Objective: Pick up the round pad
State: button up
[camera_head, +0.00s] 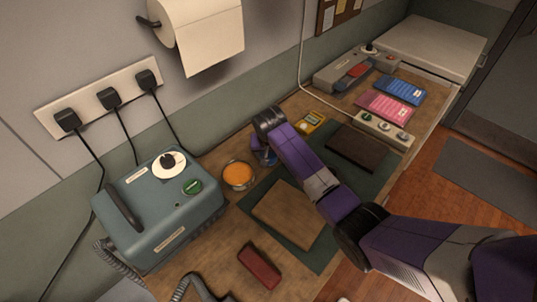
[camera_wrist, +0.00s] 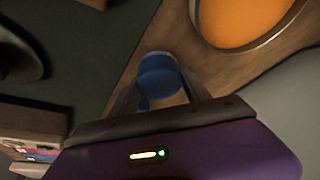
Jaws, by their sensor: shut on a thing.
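A small blue round thing (camera_wrist: 158,76) with a flat, disc-like face sits between the fingers of my gripper (camera_wrist: 160,92) in the wrist view. My gripper is shut on it, low over the wooden bench. In the head view the blue thing (camera_head: 262,156) is mostly hidden by my wrist. An orange round pad (camera_head: 239,174) in a metal-rimmed tin lies just left of my gripper. It also shows at the top right of the wrist view (camera_wrist: 245,18). I cannot tell from looks alone which of the two is the task's round pad.
A blue-grey machine (camera_head: 158,205) stands at left, with cables to wall plugs. A brown board (camera_head: 287,214) lies on a green mat (camera_head: 325,246) near a dark red block (camera_head: 259,265). A dark pad (camera_head: 356,148), a small yellow device (camera_head: 311,123) and a knob strip (camera_head: 384,131) lie right.

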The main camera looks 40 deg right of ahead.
notch_tip(320, 180, up, 20)
jog(key=b, duration=0.1)
jog(key=shift+f+b, duration=0.2)
jog(key=shift+b, duration=0.15)
